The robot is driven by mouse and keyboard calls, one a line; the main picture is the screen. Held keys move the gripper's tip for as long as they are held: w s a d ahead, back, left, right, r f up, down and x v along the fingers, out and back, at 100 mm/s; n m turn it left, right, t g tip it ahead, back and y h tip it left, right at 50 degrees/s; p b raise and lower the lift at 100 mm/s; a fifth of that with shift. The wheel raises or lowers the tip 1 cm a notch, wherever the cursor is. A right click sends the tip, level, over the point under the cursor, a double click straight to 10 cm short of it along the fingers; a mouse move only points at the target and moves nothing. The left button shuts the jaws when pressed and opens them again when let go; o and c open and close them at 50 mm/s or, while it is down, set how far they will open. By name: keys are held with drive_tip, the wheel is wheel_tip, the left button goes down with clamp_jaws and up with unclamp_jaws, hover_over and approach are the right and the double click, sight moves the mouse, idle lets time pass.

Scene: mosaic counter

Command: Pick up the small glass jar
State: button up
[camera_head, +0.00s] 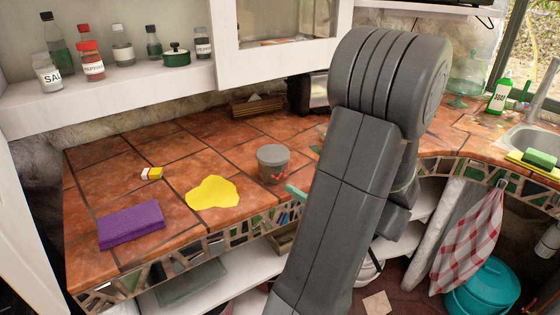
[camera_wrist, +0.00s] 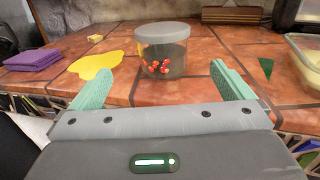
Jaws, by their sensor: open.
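The small glass jar (camera_head: 273,163) stands upright on the tiled counter, with a grey lid and several small red pieces inside. In the wrist view the jar (camera_wrist: 163,52) is ahead of my gripper (camera_wrist: 160,82), roughly centred between the two green fingers. The fingers are spread wide and empty, and the jar looks to be beyond their tips. In the head view one green fingertip (camera_head: 295,191) shows near the counter's front edge, just right of and below the jar; my arm hides the rest of the gripper.
A yellow flat patch (camera_head: 213,192), a purple folded cloth (camera_head: 130,225) and a small yellow-white block (camera_head: 151,173) lie left of the jar. A wooden box (camera_head: 257,105) is behind it by the wall. A glass dish (camera_wrist: 306,55) is at right in the wrist view.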

sight(273, 158)
drive_tip(key=x, duration=1.3)
drive_tip(key=shift+w+a+p, duration=0.1)
drive_tip(key=shift+w+p, duration=0.2)
drive_tip(key=shift+p, duration=0.05)
drive_tip(key=c, duration=1.1)
drive_tip(key=shift+r, duration=0.1)
